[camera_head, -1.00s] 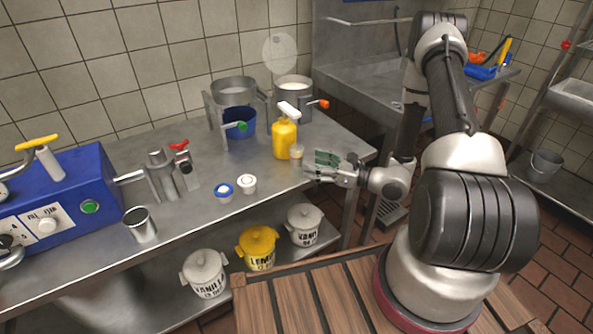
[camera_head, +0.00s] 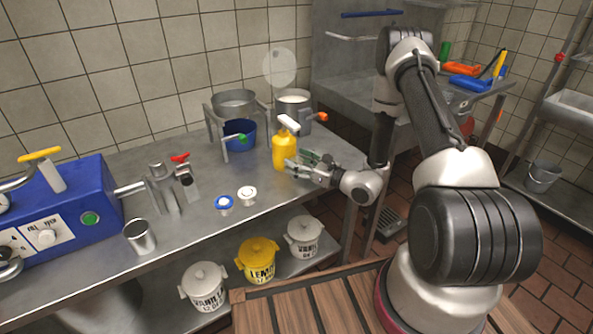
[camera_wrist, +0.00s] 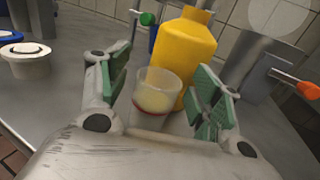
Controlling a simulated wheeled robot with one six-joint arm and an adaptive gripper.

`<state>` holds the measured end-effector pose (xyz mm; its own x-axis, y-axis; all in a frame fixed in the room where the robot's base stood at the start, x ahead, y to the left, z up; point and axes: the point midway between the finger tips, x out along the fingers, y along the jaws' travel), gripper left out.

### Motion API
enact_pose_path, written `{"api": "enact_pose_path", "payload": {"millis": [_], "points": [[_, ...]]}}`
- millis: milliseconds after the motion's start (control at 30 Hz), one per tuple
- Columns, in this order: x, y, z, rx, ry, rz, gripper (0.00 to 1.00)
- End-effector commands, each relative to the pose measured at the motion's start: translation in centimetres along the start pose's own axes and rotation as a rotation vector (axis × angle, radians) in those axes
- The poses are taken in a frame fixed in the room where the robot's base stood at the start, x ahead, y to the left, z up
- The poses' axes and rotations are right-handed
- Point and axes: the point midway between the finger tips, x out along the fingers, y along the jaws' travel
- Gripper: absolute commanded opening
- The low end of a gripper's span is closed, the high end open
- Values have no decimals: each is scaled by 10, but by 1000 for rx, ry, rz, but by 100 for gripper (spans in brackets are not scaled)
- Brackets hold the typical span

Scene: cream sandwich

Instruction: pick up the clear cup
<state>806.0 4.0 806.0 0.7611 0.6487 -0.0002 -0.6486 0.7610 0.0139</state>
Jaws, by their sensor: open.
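The clear cup (camera_wrist: 157,91) stands upright on the steel counter in the wrist view. It is small and see-through, with cream-coloured contents and a reddish band near its base. My gripper (camera_wrist: 165,95) is open, with its green-padded fingers on either side of the cup and visible gaps to it. In the head view my gripper (camera_head: 308,166) is low over the counter's right part, beside the yellow bottle. The cup is hidden or too small to make out there.
The yellow bottle (camera_head: 284,150) stands right behind the cup and shows close in the wrist view (camera_wrist: 183,50). Two small round tubs, one blue-rimmed (camera_head: 224,203) and one white (camera_head: 247,195), sit to the left. Metal pots on stands (camera_head: 234,102) are at the back.

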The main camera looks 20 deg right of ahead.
Motion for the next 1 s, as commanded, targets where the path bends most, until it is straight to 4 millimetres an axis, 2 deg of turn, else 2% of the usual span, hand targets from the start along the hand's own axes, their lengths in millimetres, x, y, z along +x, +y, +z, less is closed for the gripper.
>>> {"api": "enact_pose_path", "payload": {"millis": [67,300,367,767,1000], "points": [[0,0,0,0,0,0,64],[0,0,0,0,0,1,23],[0,0,0,0,0,1,14],[0,0,4,-1,-1,1,14],[0,0,30,-3,-2,1,14]]}}
